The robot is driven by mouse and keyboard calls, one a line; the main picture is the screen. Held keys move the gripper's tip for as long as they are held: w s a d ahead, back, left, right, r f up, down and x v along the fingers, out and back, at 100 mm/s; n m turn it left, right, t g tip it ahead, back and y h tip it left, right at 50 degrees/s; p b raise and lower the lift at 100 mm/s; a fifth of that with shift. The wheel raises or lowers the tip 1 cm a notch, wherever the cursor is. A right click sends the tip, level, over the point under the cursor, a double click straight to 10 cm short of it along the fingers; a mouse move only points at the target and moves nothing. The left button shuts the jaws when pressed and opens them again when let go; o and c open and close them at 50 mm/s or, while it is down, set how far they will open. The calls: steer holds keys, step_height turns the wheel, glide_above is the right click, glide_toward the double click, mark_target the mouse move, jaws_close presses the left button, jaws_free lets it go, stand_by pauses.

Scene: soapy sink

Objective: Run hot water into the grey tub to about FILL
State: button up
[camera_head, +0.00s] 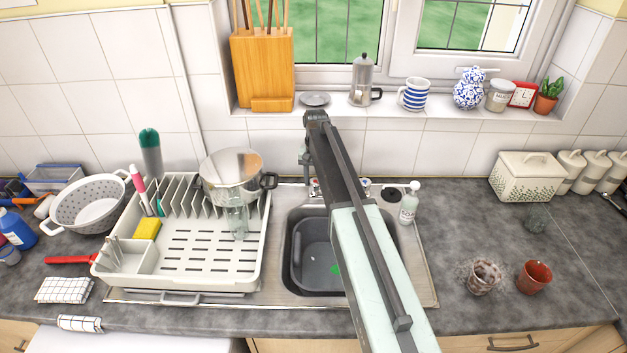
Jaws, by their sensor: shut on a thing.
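I cannot make out any water level or FILL mark. Small tap parts (314,187) with a red spot show behind the sink, left of my arm, and another small fitting (366,184) shows to its right. The spout and any running water are hidden or too small to tell. My arm reaches from the lower right up over the sink towards the wall. My gripper is hidden behind it, around the taps.
Left of the sink stands a white dish rack (205,270) with a steel pot (232,172) and a glass (238,222). A soap bottle (408,205) stands at the sink's right back corner.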

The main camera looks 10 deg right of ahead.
mark_target(315, 181)
steer(key=shift+w+n, duration=0.15)
steer(key=shift+n, duration=0.35)
steer(key=o, duration=1.4)
steer(key=shift+r, duration=0.1)
step_height(315, 181, up, 8)
steer(key=p, duration=0.8)
steer(key=shift+f, duration=0.2)
